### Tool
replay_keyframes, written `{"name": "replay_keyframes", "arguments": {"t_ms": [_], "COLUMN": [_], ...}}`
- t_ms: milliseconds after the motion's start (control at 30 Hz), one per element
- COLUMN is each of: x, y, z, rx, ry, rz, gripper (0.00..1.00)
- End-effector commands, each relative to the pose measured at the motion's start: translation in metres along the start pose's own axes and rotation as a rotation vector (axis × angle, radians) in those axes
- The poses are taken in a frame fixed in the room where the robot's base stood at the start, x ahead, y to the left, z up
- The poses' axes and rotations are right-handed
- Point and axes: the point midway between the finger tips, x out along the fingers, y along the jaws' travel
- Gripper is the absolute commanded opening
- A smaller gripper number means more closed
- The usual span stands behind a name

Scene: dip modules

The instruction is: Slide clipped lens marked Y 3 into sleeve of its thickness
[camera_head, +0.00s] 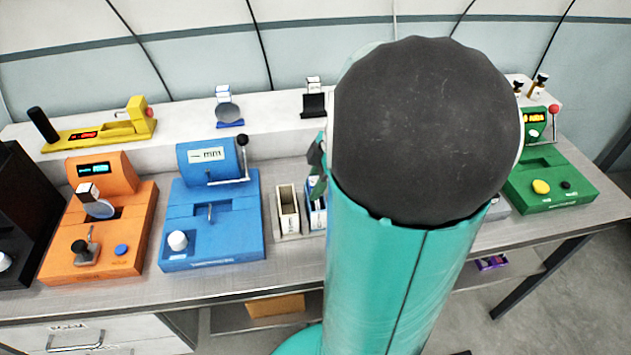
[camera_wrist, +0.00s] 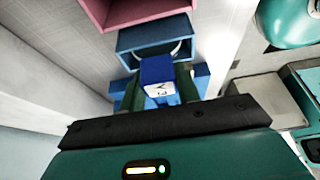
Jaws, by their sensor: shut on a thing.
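My gripper (camera_wrist: 159,90) is shut on the blue clip (camera_wrist: 157,70) in the wrist view. The clip's white face reads Y 3. A pale curved lens edge (camera_wrist: 178,48) shows beyond the clip, at the mouth of a blue sleeve (camera_wrist: 125,42). I cannot tell how deep the lens sits or whether it touches the walls. A pink sleeve (camera_wrist: 98,14) lies beyond the blue one. In the head view, a blue sleeve (camera_head: 317,217) stands beside a pale sleeve (camera_head: 288,212). My arm hides most of the gripper there.
A blue machine (camera_head: 212,238) and an orange machine (camera_head: 90,255) stand left of the sleeves. A green machine (camera_head: 552,190) is at the right. The back shelf (camera_head: 180,120) holds a yellow gauge (camera_head: 100,132), a lens on a blue stand (camera_head: 228,112) and a dark stand (camera_head: 313,105).

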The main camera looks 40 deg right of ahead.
Motion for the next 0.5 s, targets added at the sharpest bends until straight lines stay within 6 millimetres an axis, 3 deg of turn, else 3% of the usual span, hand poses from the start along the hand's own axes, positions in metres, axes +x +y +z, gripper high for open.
{"name": "replay_keyframes", "arguments": {"t_ms": [33,67,167,500], "x": [0.0017,0.0016,0.0014,-0.0015], "y": [-0.0001,0.0000,0.0000,0.0000], "z": [0.0006,0.0006,0.0004,-0.0008], "rx": [0.000,0.000,0.000,0.000], "ry": [0.000,0.000,0.000,0.000], "rz": [-0.001,0.000,0.000,0.000], "gripper": [0.00,0.36,0.54,0.54]}}
